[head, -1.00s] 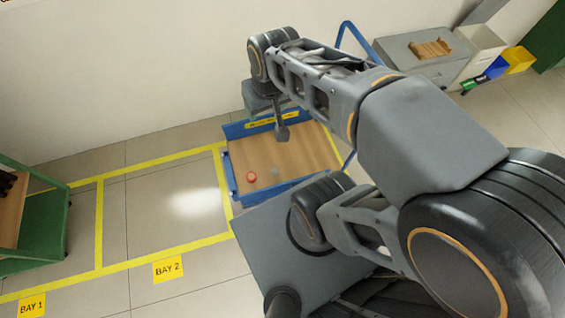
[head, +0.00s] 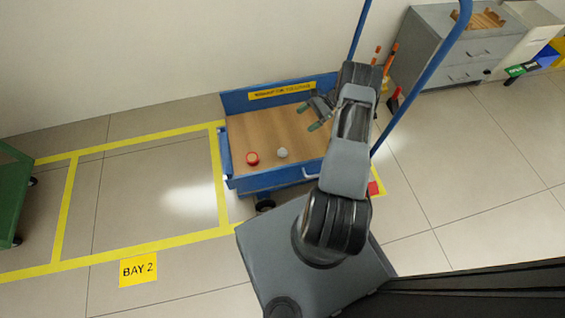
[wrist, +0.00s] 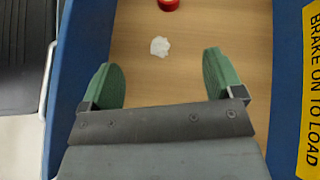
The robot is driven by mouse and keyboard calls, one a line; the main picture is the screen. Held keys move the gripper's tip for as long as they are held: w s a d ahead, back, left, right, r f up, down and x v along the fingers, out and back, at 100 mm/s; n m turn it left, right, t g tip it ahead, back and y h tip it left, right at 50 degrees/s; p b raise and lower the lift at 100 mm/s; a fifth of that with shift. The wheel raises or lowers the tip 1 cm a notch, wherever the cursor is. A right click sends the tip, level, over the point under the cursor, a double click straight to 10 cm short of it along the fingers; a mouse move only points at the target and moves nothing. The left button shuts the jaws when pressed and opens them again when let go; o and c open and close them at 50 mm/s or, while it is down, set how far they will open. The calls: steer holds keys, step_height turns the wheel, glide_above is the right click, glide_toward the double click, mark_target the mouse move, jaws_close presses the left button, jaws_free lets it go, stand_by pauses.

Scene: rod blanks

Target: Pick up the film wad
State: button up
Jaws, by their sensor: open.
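The film wad (head: 282,153) is a small whitish crumpled lump lying on the wooden deck of a blue cart (head: 277,185). In the wrist view the wad (wrist: 160,46) lies on bare wood, beyond the fingers and roughly centred between them. My gripper (head: 308,117) is over the cart's deck, up and right of the wad in the head view. Its green-padded fingers are spread wide in the wrist view (wrist: 159,62), with nothing between them. The wad is not touched.
A red round object (head: 252,159) lies on the deck left of the wad and shows at the top edge of the wrist view (wrist: 168,4). The cart has raised blue sides and a blue handle (head: 425,70). A grey drawer cabinet (head: 450,55) stands at right.

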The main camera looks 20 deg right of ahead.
steer(key=s+f+m+b, duration=0.1)
steer(key=f, duration=0.3)
steer(key=d+f+m+t+y+b, duration=0.1)
steer(key=f, duration=0.3)
steer(key=s+f+t+b, duration=0.1)
steer(key=f, duration=0.4)
steer(key=shift+s+d+m+y, duration=0.3)
steer(key=shift+d+m+y, duration=0.05)
steer(key=shift+m+y, duration=0.05)
steer(key=b, duration=0.2)
glide_toward(283, 152)
steer(key=a+f, duration=0.1)
steer(key=f, duration=0.1)
steer(key=w+a+f, duration=0.1)
steer(key=a, duration=0.1)
steer(key=shift+w+f, duration=0.15)
steer(key=shift+f, duration=0.25)
steer(key=shift+b+x, duration=0.9)
steer(key=shift+x, duration=2.25)
steer(key=shift+w+r, duration=0.2)
steer(key=shift+c, duration=0.3)
steer(key=c, duration=0.9)
